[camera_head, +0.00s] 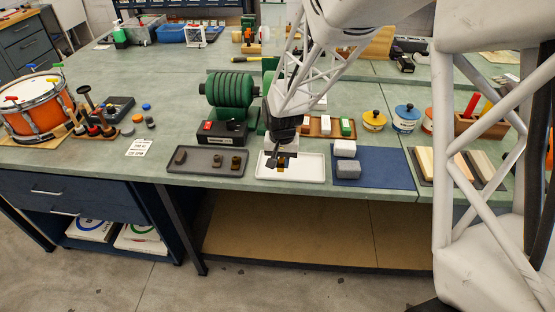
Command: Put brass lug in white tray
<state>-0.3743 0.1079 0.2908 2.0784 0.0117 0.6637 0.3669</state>
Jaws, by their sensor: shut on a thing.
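The white tray (312,168) lies near the front edge of the bench, in the middle of the view. My gripper (281,158) points down over its left half. It is shut on a small brass-coloured piece, the brass lug (280,166), at the tray's floor level or just above it; I cannot tell whether it touches. The gripper's fingers hide part of the lug. A dark grey tray (200,170) to the left holds several small dark brownish lugs, one of them near its left end (180,157).
A blue mat (375,168) with white and grey blocks lies right of the white tray. A black box (221,132) and a green ribbed roller (230,90) stand behind the dark tray. A wooden tray with small boxes (318,127) stands behind my gripper. The bench's front edge is close.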

